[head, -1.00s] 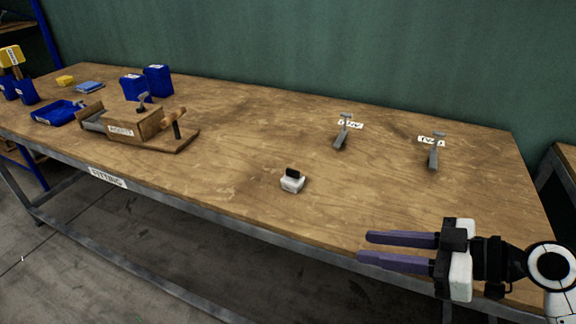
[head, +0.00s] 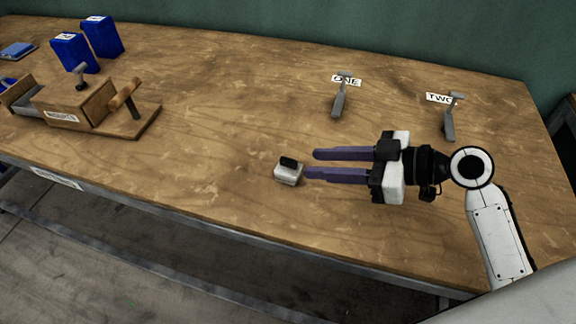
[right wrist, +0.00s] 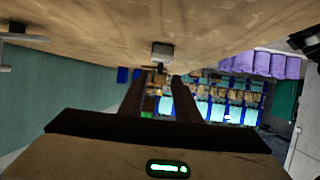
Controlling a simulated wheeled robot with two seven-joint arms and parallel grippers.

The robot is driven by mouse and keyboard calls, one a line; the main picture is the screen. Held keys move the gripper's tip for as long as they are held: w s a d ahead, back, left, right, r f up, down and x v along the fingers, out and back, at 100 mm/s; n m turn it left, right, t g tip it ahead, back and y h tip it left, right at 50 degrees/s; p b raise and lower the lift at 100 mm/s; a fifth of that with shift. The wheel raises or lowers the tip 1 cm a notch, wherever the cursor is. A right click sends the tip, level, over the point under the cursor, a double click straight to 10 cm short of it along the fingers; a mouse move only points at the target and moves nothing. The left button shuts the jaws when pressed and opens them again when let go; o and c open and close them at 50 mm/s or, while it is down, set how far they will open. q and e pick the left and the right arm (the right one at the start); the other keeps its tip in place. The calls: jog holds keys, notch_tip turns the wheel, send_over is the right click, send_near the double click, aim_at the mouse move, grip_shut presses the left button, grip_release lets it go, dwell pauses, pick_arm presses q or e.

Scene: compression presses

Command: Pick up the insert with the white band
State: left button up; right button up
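Two grey upright pieces stand on the table, one (head: 339,98) at a label "ONE" (head: 346,80), the other (head: 449,118) at a label "TWO" (head: 438,98). I cannot make out a white band on either. A small white block with a dark top (head: 288,174) sits nearer the front edge; it also shows in the right wrist view (right wrist: 162,51). My right gripper (head: 312,164) is open and empty, its two purple fingers pointing left just right of the white block, with a small gap. My left gripper is not in view.
A wooden fixture (head: 78,105) with a handle stands on the left of the table (head: 210,150). Two blue bins (head: 102,37) stand behind it. The table is clear between the fixture and the white block. The front edge runs below the block.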

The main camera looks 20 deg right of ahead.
aim_at(297, 162)
jog(key=x, duration=0.2)
jog(key=p+x, duration=0.1)
jog(key=x, duration=0.1)
jog(key=shift+w+a+r, duration=0.1)
jog(key=shift+w+a, duration=0.1)
jog(key=shift+a, duration=0.15)
jog(key=shift+w+a+f, duration=0.1)
jog(key=shift+w+f, duration=0.05)
jog(key=shift+f, duration=0.05)
grip_shut()
